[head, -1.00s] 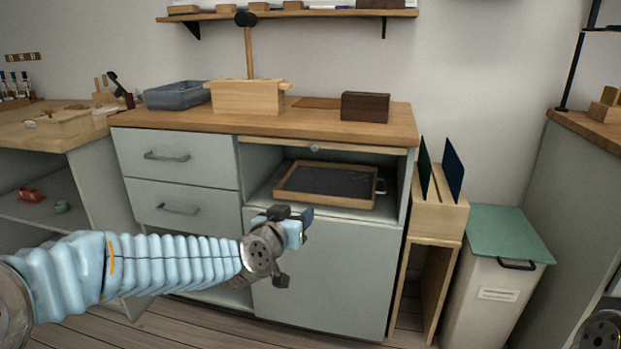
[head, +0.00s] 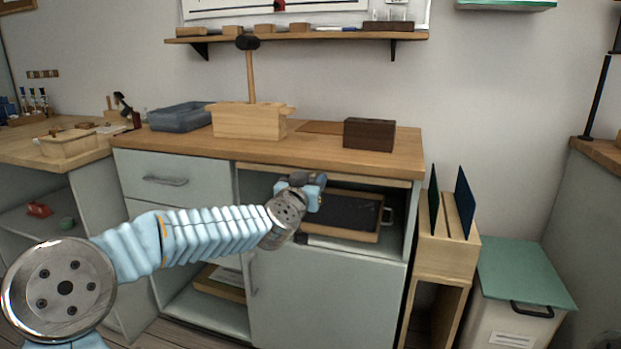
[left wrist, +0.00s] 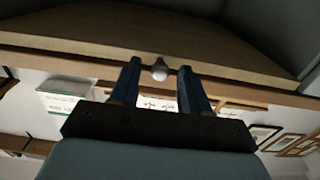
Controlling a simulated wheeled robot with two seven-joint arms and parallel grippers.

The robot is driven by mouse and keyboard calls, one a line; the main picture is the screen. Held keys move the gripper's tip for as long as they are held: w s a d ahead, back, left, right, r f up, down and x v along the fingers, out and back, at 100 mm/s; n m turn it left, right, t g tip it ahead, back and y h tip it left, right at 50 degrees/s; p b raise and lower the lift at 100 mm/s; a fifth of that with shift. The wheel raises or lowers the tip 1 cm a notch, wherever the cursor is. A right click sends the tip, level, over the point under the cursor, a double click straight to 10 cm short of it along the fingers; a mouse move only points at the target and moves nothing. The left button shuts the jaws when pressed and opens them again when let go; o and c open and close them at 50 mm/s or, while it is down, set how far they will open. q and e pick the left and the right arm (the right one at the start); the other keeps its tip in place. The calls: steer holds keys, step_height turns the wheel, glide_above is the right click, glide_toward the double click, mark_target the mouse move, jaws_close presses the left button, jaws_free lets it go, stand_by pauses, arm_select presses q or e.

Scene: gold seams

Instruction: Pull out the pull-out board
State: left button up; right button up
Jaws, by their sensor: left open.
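The pull-out board (head: 372,180) is a pale wooden strip just under the worktop, above the cabinet's open niche. Its pale underside (left wrist: 90,45) fills the upper part of the left wrist view. A small round metal knob (left wrist: 160,70) sits on its front edge. My left gripper (head: 314,190) is open in front of the board, and hides the knob in the head view. In the left wrist view its two dark fingertips (left wrist: 160,88) stand either side of the knob, with gaps showing. I cannot tell how deep the knob sits between them. My right gripper does not show.
The niche below holds a wooden tray (head: 345,214) with a dark inside. The worktop (head: 190,144) carries a dark block (head: 369,134), a wooden box (head: 247,121) and a blue bin (head: 179,117). A slotted wooden stand (head: 450,250) and a green-lidded bin (head: 522,270) stand to the right.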

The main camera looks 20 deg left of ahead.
arm_select(q)
steer(key=shift+w, duration=0.2)
steer(key=shift+c, duration=0.4)
jaws_close()
